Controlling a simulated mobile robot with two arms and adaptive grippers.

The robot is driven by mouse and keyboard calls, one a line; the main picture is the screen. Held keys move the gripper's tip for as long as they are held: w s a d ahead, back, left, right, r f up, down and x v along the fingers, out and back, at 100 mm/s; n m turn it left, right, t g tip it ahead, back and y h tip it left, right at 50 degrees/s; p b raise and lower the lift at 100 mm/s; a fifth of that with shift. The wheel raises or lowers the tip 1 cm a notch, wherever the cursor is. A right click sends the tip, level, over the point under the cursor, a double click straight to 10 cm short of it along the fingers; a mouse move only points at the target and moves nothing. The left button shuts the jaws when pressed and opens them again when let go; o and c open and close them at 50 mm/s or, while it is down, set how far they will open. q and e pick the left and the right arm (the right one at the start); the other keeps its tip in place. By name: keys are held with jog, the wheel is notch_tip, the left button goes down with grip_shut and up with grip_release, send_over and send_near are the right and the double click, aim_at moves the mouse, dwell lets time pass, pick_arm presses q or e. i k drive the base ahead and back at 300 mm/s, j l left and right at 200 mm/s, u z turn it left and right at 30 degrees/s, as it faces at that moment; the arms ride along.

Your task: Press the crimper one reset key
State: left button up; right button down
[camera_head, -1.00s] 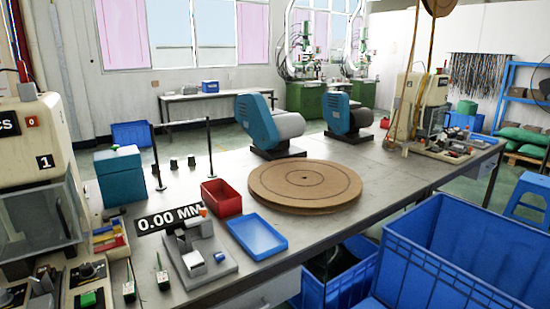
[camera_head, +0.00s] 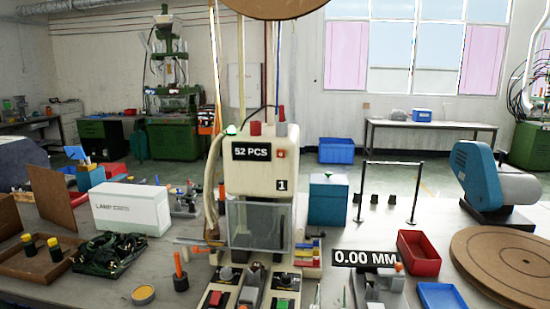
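The crimper marked "1" (camera_head: 262,185) is a cream machine standing at the middle of the bench in the head view. It carries a "52 PCS" counter sign (camera_head: 252,151) and a small red square (camera_head: 281,153) beside that sign. A clear guard (camera_head: 255,226) covers its lower front. In front of it are control panels with a red key (camera_head: 216,298) on the left and a green key (camera_head: 281,304) on the right, close to the bottom edge of the picture. I cannot tell for sure which one is the reset key. Neither of my grippers is in view.
A white carton (camera_head: 124,211), dark cables (camera_head: 108,254) and a brown tray (camera_head: 38,268) lie left of the crimper. A teal box (camera_head: 328,198), a red bin (camera_head: 418,253), a blue tray (camera_head: 440,297) and a round board (camera_head: 508,262) are on the right.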

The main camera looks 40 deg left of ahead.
aim_at(280, 154)
jog(key=u, duration=1.3)
